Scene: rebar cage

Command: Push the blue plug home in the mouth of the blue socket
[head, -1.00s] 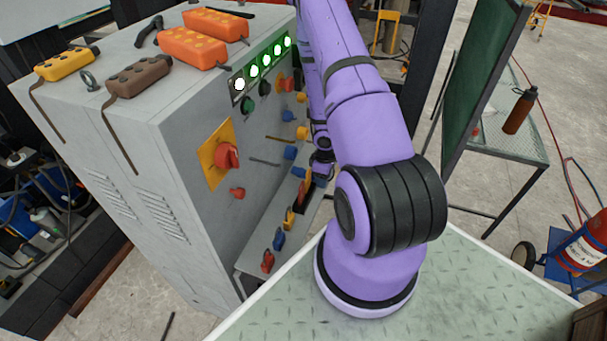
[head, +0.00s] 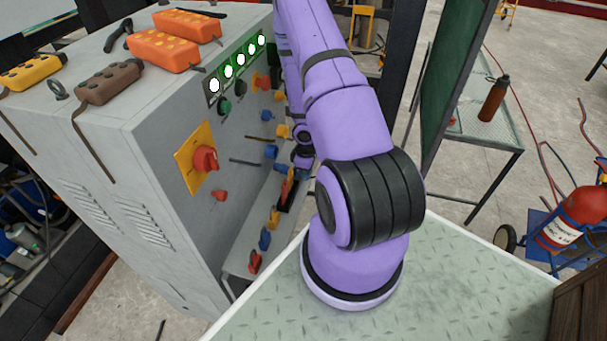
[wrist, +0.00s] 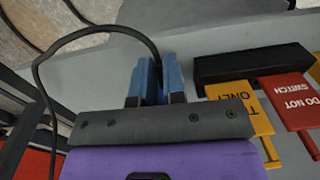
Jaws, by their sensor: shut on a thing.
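My gripper (wrist: 156,98) is shut on the blue plug (wrist: 173,75) in the wrist view. In the head view my gripper (head: 296,168) is small and partly hidden by my arm, close to the front of the grey cabinet. A blue socket (head: 270,152) sticks out of that front, just left of the gripper. The socket's mouth is not clear in either view. I cannot tell whether the plug is touching it or inside it.
The grey cabinet (head: 160,160) has switches and lamps on its front. A low ledge holds red (head: 255,262), blue (head: 265,240) and yellow (head: 273,218) pieces. A black holder (wrist: 250,65) with yellow (wrist: 235,95) and red (wrist: 288,97) tags is right of the plug.

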